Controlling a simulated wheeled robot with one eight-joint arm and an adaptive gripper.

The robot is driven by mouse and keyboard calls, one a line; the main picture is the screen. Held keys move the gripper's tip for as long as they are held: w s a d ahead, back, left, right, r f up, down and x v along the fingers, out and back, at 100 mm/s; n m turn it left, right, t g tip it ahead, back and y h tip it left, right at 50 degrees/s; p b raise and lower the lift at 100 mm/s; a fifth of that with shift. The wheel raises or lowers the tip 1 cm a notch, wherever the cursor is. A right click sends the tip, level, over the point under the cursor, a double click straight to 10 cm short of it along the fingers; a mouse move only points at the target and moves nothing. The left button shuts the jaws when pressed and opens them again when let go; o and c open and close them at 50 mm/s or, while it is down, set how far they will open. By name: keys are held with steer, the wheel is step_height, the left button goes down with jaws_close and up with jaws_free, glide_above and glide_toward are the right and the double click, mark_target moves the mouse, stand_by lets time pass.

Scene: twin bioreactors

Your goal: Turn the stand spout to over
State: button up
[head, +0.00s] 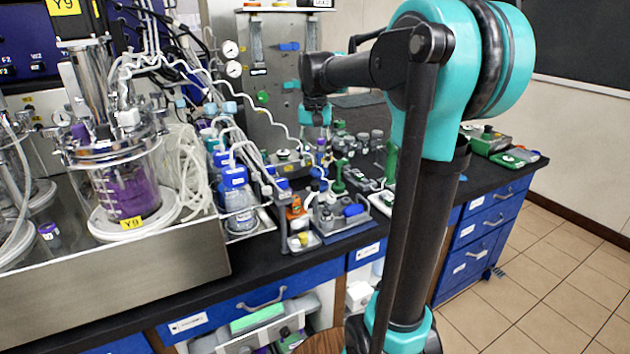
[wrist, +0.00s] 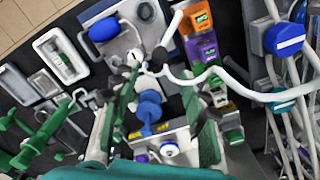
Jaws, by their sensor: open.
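My gripper (wrist: 163,95) is open in the wrist view, its two green-padded fingers apart. In the head view my gripper (head: 318,118) hangs over the crowded back part of the bench. Between the fingers is an upright blue fitting (wrist: 150,110) above a metal block (wrist: 170,142). Beyond the fingertips a pale curved tube (wrist: 235,88) runs right from a white joint (wrist: 135,58). I cannot tell for sure which part is the stand spout, or whether a finger touches anything. In the head view the spot under my gripper is small and cluttered.
Several white hoses (wrist: 285,120) hang at the right of the wrist view. Green stands (wrist: 45,130) and grey trays (wrist: 60,57) lie at the left. In the head view a glass vessel with purple liquid (head: 130,190) stands left. The bench's front edge (head: 200,297) is clear.

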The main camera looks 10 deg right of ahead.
mark_target(315, 183)
step_height(315, 183, down, 8)
steer(key=shift+r, duration=0.2)
jaws_close()
stand_by(0.4)
